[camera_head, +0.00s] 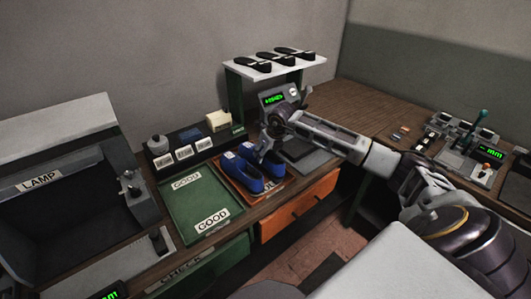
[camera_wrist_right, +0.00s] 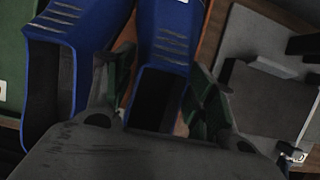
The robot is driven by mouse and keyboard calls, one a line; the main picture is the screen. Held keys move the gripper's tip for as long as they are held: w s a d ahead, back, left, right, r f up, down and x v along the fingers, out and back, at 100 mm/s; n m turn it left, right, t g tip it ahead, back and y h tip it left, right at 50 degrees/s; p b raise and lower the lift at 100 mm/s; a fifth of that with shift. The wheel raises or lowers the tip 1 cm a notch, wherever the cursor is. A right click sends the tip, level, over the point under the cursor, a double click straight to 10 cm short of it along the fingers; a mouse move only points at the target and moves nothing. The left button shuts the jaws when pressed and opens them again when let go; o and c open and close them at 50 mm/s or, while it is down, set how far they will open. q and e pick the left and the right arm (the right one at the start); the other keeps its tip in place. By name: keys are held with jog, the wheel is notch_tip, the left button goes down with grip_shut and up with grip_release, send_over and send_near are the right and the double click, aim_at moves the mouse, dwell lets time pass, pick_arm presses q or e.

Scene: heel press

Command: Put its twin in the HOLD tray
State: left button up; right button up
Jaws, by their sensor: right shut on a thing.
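Two blue shoes lie side by side in the orange tray, the left shoe (camera_head: 240,174) and the right shoe (camera_head: 270,164). The orange tray (camera_head: 236,187) has a label mostly hidden by the shoes. My right gripper (camera_head: 264,145) reaches down onto the right shoe. In the right wrist view its fingers (camera_wrist_right: 163,88) straddle the heel opening of that shoe (camera_wrist_right: 165,38), shut on it. The other shoe (camera_wrist_right: 66,25) shows just left of the fingers. Whether the held shoe touches the tray I cannot tell. My left gripper is out of view.
An empty green tray marked GOOD (camera_head: 190,205) lies left of the orange tray. A press with a green display (camera_head: 280,98) stands behind. Black soles (camera_head: 280,57) lie on a white shelf. A LAMP box (camera_head: 60,190) fills the left, a control panel (camera_head: 470,150) the right.

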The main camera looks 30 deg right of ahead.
jog(key=shift+f+b, duration=0.4)
dwell(0.9)
jog(key=o, duration=1.8)
jog(key=shift+v, duration=6)
